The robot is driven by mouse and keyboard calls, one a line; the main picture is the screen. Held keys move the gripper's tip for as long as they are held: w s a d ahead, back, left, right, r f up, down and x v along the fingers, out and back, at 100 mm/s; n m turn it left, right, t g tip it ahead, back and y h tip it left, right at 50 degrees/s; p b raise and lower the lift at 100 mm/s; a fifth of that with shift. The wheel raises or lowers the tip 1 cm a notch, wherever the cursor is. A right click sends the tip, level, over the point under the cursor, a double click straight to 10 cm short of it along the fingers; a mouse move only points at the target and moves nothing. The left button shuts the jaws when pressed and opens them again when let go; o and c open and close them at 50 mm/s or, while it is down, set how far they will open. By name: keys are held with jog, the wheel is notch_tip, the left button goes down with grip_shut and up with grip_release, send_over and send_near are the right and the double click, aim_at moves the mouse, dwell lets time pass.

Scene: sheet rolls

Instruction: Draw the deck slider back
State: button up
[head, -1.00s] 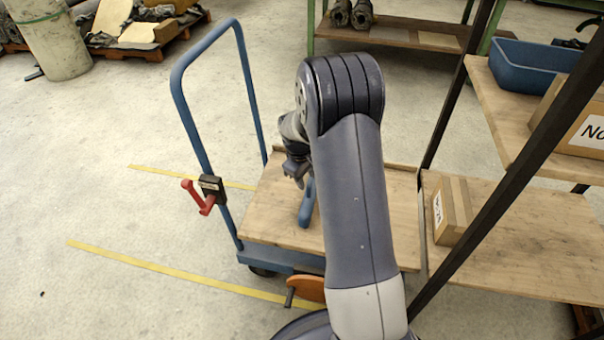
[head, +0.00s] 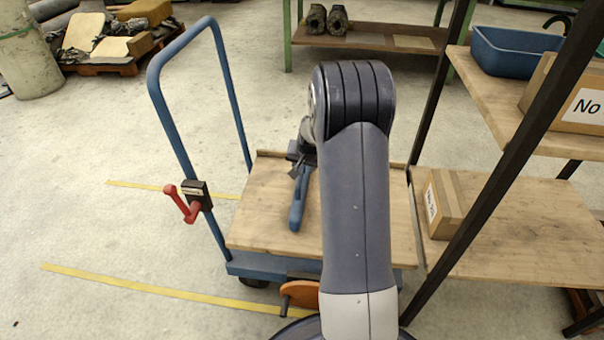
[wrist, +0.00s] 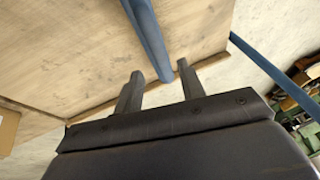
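A blue bar (head: 298,205), which looks like the deck slider, stands on the wooden deck (head: 262,220) of a blue trolley in the head view. My gripper (head: 299,163) is at the bar's far end, partly hidden by my arm. In the wrist view my gripper (wrist: 158,70) has its two dark fingers apart. The end of the blue bar (wrist: 150,40) reaches between the fingertips, with a visible gap on each side. The bar's mounting to the deck is not clear.
The trolley's blue push handle (head: 160,100) rises at the left, with a red lever (head: 182,205) on its post. An orange disc (head: 303,293) is at the near edge. A shelf rack with a carton (head: 443,204) stands close at the right.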

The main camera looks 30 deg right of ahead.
aim_at(302, 171)
jog(key=shift+b+x, duration=0.35)
jog(key=shift+x, duration=1.2)
jog(key=shift+c, duration=0.2)
grip_shut()
